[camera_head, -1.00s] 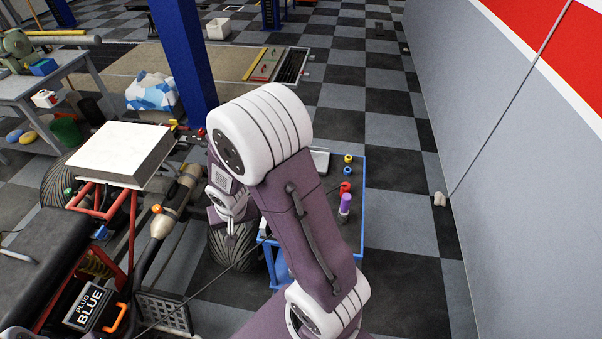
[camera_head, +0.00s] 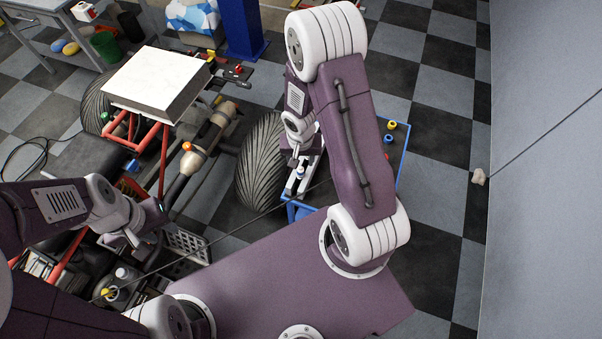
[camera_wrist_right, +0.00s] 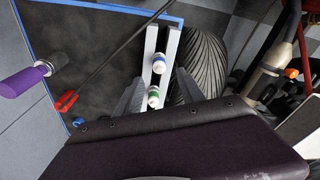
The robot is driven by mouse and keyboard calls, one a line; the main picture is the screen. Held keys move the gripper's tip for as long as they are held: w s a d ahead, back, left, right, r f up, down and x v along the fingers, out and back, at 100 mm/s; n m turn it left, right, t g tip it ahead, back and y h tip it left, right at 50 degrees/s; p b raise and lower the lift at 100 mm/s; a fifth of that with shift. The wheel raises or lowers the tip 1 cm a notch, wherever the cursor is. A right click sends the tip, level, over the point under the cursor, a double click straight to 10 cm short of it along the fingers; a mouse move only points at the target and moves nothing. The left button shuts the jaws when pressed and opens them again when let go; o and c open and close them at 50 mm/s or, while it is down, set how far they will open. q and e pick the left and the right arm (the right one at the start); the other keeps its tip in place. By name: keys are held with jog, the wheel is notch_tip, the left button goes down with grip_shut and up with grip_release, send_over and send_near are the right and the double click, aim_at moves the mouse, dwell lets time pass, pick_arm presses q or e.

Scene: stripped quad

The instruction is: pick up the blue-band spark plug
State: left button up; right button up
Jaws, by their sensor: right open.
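The blue-band spark plug (camera_wrist_right: 159,63) is white with a blue band and sits between two pale rails (camera_wrist_right: 173,48) in the right wrist view. It also shows small in the head view (camera_head: 301,172), just below my right gripper. A green-band spark plug (camera_wrist_right: 153,97) lies nearer the wrist camera on the same rails. My right gripper (camera_wrist_right: 157,88) is open, with a grey finger on each side of the rails, and holds nothing. My left gripper (camera_head: 147,243) hangs over the vehicle's front parts at left; its fingertips are too small to read.
The blue-edged cart (camera_head: 404,160) carries a yellow ring (camera_head: 392,125), a blue ring (camera_head: 388,139) and a purple-handled tool (camera_wrist_right: 33,82). A large tyre (camera_head: 262,160) stands close beside the rails. Checkered floor lies free toward the grey wall (camera_head: 545,200).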

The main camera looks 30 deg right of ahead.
aim_at(300, 167)
jog(key=shift+w+d+f, duration=0.1)
jog(key=shift+w+f, duration=0.05)
jog(key=shift+f, duration=0.05)
jog(key=f+b, duration=0.3)
jog(key=f, duration=0.1)
jog(key=shift+s+a+b, duration=0.2)
jog(key=shift+s+b, duration=0.15)
jog(key=shift+w+f, duration=0.1)
jog(key=shift+f, duration=0.3)
jog(key=shift+w+d+f, duration=0.1)
jog(key=shift+w, duration=0.05)
grip_shut()
